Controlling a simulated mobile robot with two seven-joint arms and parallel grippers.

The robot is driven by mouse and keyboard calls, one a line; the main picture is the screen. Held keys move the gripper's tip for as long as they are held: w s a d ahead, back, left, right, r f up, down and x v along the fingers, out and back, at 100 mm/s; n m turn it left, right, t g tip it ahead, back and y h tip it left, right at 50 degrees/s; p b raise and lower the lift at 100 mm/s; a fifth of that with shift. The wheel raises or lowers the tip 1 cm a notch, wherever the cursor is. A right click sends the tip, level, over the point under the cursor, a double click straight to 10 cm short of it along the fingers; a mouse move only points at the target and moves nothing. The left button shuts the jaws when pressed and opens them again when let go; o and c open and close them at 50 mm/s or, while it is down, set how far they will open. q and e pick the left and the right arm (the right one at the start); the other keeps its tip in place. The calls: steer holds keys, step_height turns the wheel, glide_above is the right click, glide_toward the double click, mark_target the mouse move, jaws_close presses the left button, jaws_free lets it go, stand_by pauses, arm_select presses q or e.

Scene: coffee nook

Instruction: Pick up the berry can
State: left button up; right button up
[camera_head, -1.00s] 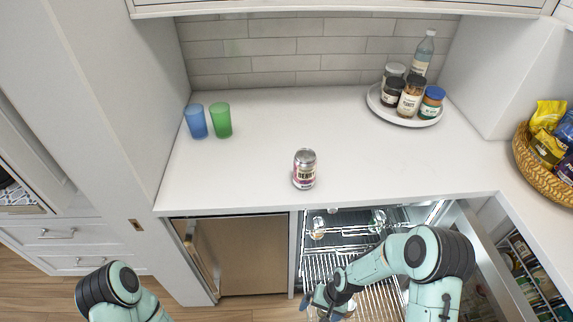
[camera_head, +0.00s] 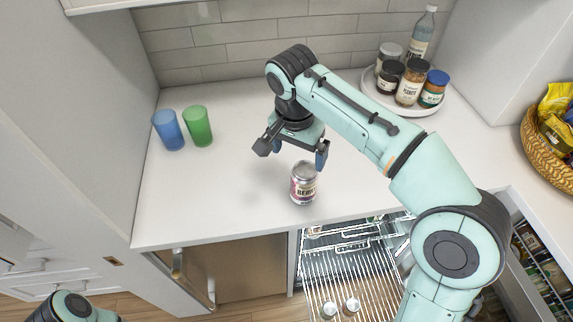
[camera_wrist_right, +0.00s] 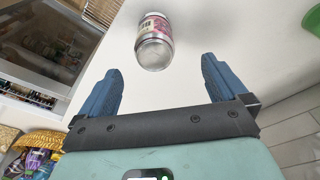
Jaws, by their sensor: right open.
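The berry can (camera_head: 303,184) stands upright on the white counter near its front edge, with a silver top and a pink and white label. It also shows in the right wrist view (camera_wrist_right: 154,42), beyond the fingertips. My right gripper (camera_head: 292,150) is open and empty, above the counter just behind the can. In the right wrist view its two blue fingers (camera_wrist_right: 160,82) are spread apart, with the can ahead of the gap and not between them. Of my left arm only a part shows at the bottom left of the head view; its gripper is out of view.
A blue cup (camera_head: 168,130) and a green cup (camera_head: 197,126) stand on the counter at the left. A round white tray (camera_head: 385,99) with jars and a bottle is at the back right. An open fridge with a wire rack (camera_head: 345,277) lies below the counter. A basket (camera_head: 545,150) is at the right.

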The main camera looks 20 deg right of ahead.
mark_target(302, 172)
steer(key=shift+d, duration=0.1)
steer(key=f, duration=0.2)
steer(key=f+b, duration=0.1)
steer(key=f, duration=0.1)
steer(key=d+f, duration=0.1)
steer(key=f, duration=0.1)
steer(key=shift+f+b, duration=0.35)
steer(key=shift+f, duration=0.05)
steer(key=shift+w+d+f+b, duration=0.1)
steer(key=shift+d+f, duration=0.1)
steer(key=shift+f, duration=0.75)
steer(key=shift+w+d+f+b, duration=0.15)
steer(key=shift+d+f, duration=0.1)
steer(key=shift+f, duration=0.7)
steer(key=shift+d+f+b, duration=0.1)
steer(key=shift+d+f, duration=0.1)
steer(key=shift+f, duration=0.75)
steer(key=shift+r, duration=0.1)
steer(key=c, duration=1.4)
arm_select(q)
steer(key=f, duration=0.1)
steer(key=s+f, duration=0.1)
steer(key=shift+s+f, duration=0.15)
steer(key=shift+f, duration=0.2)
arm_select(e)
steer(key=shift+r, duration=0.1)
